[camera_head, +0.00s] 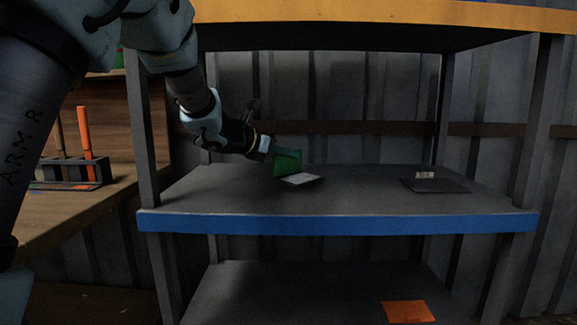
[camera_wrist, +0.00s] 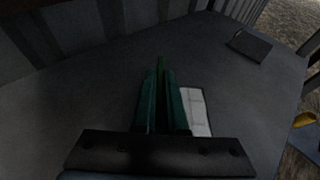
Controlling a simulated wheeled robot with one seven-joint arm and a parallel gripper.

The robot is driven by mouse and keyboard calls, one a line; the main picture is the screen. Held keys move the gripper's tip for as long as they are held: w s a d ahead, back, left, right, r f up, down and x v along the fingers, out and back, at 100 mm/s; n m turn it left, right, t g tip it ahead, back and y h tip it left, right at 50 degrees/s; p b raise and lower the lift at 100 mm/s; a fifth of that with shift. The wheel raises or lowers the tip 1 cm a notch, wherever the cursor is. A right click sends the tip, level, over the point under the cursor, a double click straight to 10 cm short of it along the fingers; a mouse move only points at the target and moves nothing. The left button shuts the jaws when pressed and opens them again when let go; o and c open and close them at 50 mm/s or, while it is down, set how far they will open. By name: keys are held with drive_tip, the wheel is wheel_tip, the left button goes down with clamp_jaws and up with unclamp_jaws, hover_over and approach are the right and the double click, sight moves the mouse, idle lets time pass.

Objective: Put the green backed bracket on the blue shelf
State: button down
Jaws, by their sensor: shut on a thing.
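The green backed bracket (camera_head: 287,162) is at my gripper's tip, over the left-middle part of the blue shelf. Its green plate stands roughly upright and a pale flat part (camera_head: 300,179) lies low at or just above the shelf surface; I cannot tell whether it touches. My gripper (camera_head: 268,149) is shut on the green plate. In the wrist view the two dark teal fingers (camera_wrist: 163,108) close on the green plate, and the pale part (camera_wrist: 196,112) shows to their right. The blue shelf (camera_head: 335,222) is a dark board with a blue front edge.
Grey posts hold a yellow-edged shelf (camera_head: 390,14) above. A lower shelf carries an orange sheet (camera_head: 407,311). A wooden bench (camera_head: 75,212) with a tool rack stands left. The shelf middle is clear.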

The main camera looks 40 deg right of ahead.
wheel_tip(320, 180, down, 2)
drive_tip(key=shift+f, duration=0.15)
drive_tip(key=c, duration=1)
unclamp_jaws()
drive_tip(key=shift+o, duration=0.2)
drive_tip(key=v, duration=1.2)
